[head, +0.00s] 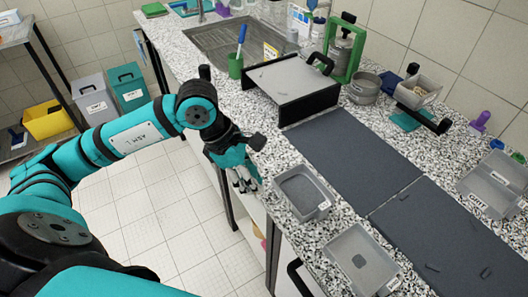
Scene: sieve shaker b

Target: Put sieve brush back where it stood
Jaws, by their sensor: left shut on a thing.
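My left gripper (246,184) hangs at the counter's front edge, over the floor side, pointing down. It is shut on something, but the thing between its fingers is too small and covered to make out. A blue-handled tool (242,36) stands upright in a green cup (236,66) on the counter beside the sink. I cannot tell whether this tool is the sieve brush, as its lower end is hidden in the cup. The cup is well behind my left gripper. My right gripper is not in view.
A black-sided grey-topped stand (292,80) is between the cup and a dark mat (352,155). Grey trays (302,190) and (362,262) line the front edge. A green frame (345,50) and a metal sieve pan (364,90) are behind. The mat is mostly clear.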

